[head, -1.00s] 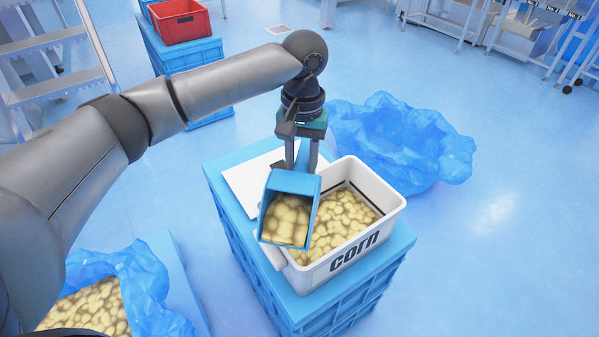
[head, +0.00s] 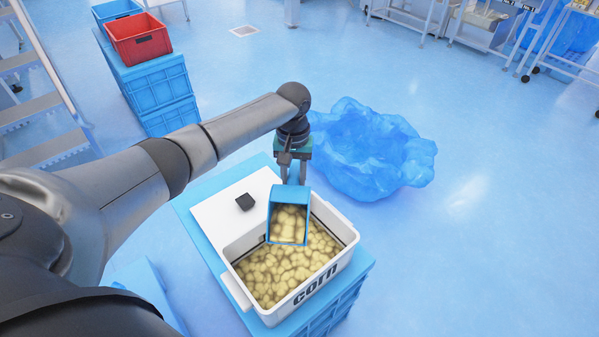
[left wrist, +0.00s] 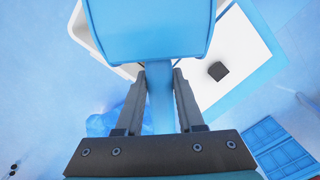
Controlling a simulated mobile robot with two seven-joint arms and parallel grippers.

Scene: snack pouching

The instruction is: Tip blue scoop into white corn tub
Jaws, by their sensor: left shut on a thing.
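The white corn tub (head: 345,262) stands on a blue crate stack and holds many yellow-brown snack pieces (head: 290,268). My left gripper (head: 292,172) is shut on the handle of the blue scoop (head: 273,208); its fingers also show around the handle in the left wrist view (left wrist: 160,90). The scoop is over the back part of the tub, its open mouth facing the head camera. Snack pieces (head: 289,224) are visible inside the scoop. I cannot tell whether the scoop touches the pieces in the tub. My right gripper is not in view.
A white board (head: 215,215) with a small black block (head: 245,202) lies beside the tub on the blue crate stack (head: 195,212). A crumpled blue bag (head: 370,150) is on the floor behind. A red bin (head: 138,40) sits on blue crates at the upper left.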

